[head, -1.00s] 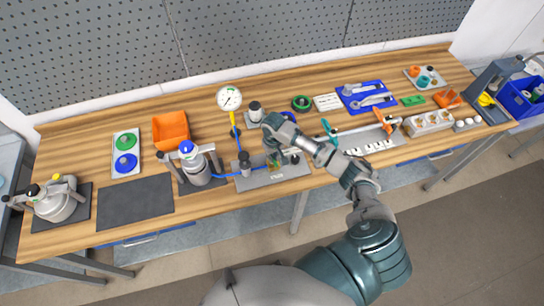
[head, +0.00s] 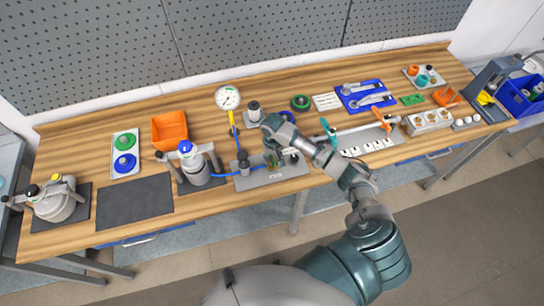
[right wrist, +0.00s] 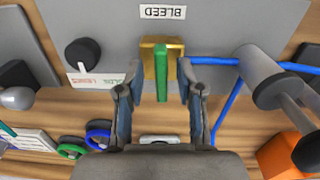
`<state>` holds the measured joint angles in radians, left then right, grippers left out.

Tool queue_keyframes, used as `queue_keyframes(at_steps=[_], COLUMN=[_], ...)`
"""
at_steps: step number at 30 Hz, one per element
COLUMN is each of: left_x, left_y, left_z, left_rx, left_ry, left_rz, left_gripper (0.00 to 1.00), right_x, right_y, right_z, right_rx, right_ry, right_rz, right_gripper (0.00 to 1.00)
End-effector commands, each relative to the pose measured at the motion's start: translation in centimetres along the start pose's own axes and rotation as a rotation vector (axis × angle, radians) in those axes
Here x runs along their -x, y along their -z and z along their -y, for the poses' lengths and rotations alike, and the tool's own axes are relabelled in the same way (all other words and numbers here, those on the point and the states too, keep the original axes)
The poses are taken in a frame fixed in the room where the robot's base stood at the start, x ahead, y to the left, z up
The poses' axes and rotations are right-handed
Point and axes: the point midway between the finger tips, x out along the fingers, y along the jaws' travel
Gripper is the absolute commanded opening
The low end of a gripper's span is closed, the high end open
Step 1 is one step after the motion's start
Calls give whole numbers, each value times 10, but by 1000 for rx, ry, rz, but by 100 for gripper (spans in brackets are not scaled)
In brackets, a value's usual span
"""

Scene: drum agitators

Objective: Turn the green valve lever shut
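The green valve lever (right wrist: 161,79) shows in the right wrist view, fixed on a brass block (right wrist: 148,48) on a grey plate (right wrist: 215,18) with a label reading "BLEED". The lever sticks out from the block toward my gripper. My right gripper (right wrist: 159,88) is open, with one finger on each side of the lever and a visible gap on both sides. In the head view my right gripper (head: 273,150) is low over the grey plate and mostly hides the lever. My left gripper is not in view.
A black knob (right wrist: 83,54) stands on the plate beside the valve. A grey cylinder (right wrist: 262,78) and blue hose (right wrist: 227,107) are on the valve's other side. In the head view a pressure gauge (head: 228,98) and a metal pot with a blue knob (head: 194,168) stand nearby.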

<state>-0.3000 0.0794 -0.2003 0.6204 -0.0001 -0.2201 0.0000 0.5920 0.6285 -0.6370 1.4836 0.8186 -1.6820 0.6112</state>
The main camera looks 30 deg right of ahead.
Motion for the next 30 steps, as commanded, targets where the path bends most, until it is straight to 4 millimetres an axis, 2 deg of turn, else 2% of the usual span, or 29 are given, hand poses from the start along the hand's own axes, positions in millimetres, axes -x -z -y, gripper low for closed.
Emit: queue_keyframes(at_steps=[7,10,24,30], left_x=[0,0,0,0], left_y=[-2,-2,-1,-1], left_z=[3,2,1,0], left_rx=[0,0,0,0], left_ry=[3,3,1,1], left_rz=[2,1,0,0], left_gripper=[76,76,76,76], right_x=[3,11,104,120], right_y=[3,4,2,1], right_z=[0,1,-1,-2], right_rx=[0,0,-1,-1], right_ry=[2,3,4,2], right_rz=[-7,-10,-8,-5], right_gripper=[38,38,38,38])
